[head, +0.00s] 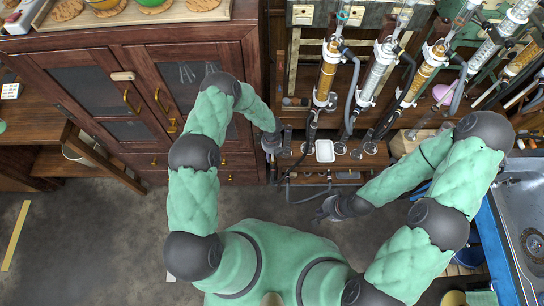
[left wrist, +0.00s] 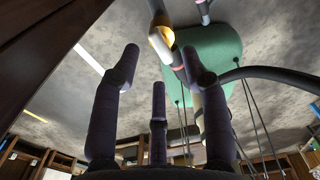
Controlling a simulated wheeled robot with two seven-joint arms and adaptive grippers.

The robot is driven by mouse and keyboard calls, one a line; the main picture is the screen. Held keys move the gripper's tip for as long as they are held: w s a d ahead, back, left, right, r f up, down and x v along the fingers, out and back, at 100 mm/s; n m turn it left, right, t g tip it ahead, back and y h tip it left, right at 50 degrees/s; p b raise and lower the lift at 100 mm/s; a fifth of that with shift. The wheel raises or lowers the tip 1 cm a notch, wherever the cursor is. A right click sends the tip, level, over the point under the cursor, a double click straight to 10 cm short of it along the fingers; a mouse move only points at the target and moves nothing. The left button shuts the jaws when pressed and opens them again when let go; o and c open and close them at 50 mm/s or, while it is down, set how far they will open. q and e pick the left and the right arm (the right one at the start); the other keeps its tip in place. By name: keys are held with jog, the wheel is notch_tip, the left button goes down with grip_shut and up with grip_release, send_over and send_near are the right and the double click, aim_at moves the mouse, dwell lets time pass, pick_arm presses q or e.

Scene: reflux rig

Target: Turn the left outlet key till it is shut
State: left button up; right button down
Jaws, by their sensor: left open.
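My left gripper (head: 273,143) is at the left front of the reflux rig, beside dark fittings below the left amber column (head: 327,72). In the left wrist view its dark fingers (left wrist: 162,72) are spread apart, with nothing visibly clasped. A dark tube with a pink band (left wrist: 178,66) and a gold-coloured part (left wrist: 161,38) pass just beyond and between the fingertips. The left outlet key itself cannot be clearly made out, so I cannot tell its angle or whether a finger touches it. My right gripper (head: 326,210) hangs over the floor in front of the rig; its finger opening is unclear.
A small white tray (head: 324,151) sits on the rig's wooden shelf, with hoses around it. Several more columns stand to the right. A wooden cabinet (head: 140,85) is close on the left, a steel sink (head: 525,215) at the right. The floor (head: 90,235) at lower left is mostly clear.

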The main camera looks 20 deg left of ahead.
aim_at(273, 157)
pick_arm(q)
jog(key=shift+f, duration=1.35)
grip_shut()
jog(key=shift+m, duration=0.3)
jog(key=m, duration=0.4)
jog(key=shift+w+a, duration=0.1)
jog(key=m, duration=0.4)
jog(key=shift+w+m, duration=0.1)
jog(key=shift+m, duration=0.3)
jog(key=m, duration=0.4)
jog(key=shift+w+m, duration=0.15)
jog(key=shift+m, duration=0.15)
jog(key=shift+w+m, duration=0.1)
jog(key=shift+m, duration=2.1)
